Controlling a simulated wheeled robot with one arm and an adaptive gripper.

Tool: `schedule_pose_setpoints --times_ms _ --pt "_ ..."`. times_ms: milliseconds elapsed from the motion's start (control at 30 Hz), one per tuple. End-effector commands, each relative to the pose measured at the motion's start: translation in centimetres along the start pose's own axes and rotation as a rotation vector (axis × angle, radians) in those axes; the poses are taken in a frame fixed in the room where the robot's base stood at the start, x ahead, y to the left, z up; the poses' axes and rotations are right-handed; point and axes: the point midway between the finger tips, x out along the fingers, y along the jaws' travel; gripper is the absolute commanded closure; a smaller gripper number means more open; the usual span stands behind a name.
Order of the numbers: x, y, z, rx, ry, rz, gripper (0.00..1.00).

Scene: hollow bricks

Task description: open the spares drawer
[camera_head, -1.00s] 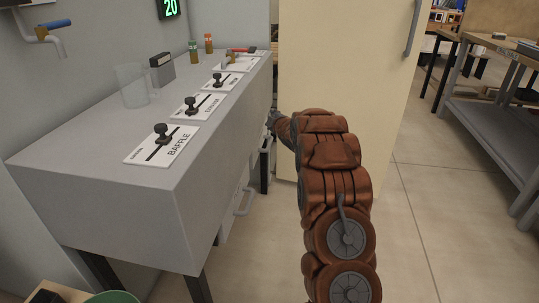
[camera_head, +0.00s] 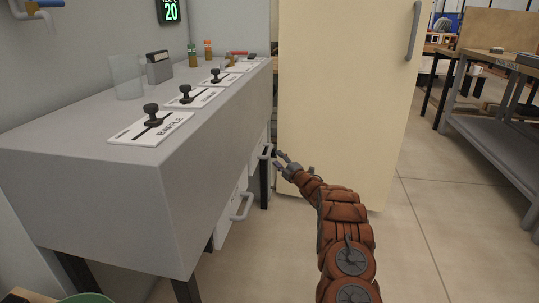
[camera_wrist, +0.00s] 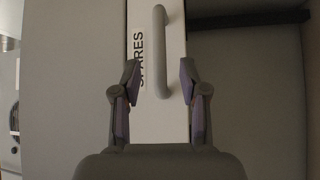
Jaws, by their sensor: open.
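The spares drawer (camera_wrist: 172,122) shows in the wrist view as a white front lettered SPARES, partly covered by my gripper. Its grey bar handle (camera_wrist: 160,50) stands between and ahead of my open fingers. My gripper (camera_wrist: 160,72) is empty, with one finger on each side of the white front in that view. In the head view my gripper (camera_head: 279,157) points left at a handle (camera_head: 266,151) under the far end of the grey bench. A small gap seems to remain between fingers and handle.
A second drawer handle (camera_head: 243,206) sits lower and nearer under the grey bench (camera_head: 100,190). Sliders, a clear cup (camera_head: 127,77) and small bottles stand on top. A cream cabinet (camera_head: 345,100) stands close behind my gripper.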

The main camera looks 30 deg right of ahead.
Motion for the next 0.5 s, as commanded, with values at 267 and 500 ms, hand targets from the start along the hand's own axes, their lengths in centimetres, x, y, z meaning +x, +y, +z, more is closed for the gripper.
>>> schedule_pose_setpoints --times_ms 267,500 --pt "2.2 -0.1 -0.1 0.000 0.000 0.001 0.57" --pt "3.7 -0.2 0.0 0.000 0.000 -0.002 0.57"
